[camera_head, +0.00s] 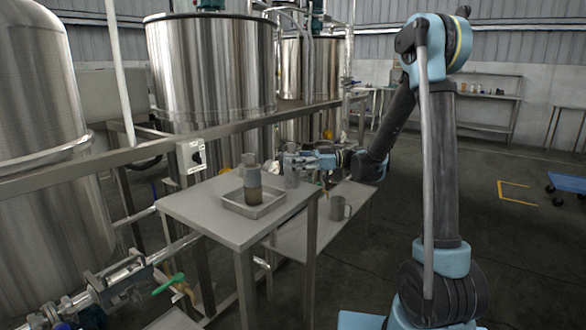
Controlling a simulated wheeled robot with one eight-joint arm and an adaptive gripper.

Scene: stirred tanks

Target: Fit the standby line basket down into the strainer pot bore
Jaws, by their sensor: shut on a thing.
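My gripper (290,161) reaches in from the right over the back right corner of the small steel table. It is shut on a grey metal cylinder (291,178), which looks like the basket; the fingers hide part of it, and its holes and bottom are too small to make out. I cannot tell whether the cylinder touches the table. The strainer pot and its open bore cannot be picked out for sure; pipework with a valve body (130,285) runs at the lower left.
A shallow steel tray (252,211) on the table (215,222) holds a jar (253,186) with brown contents. A grey mug-like vessel (338,208) stands on a lower surface to the right. A steel rail (130,153) and large tanks (212,70) stand behind. A green handle (168,284) sticks out lower left.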

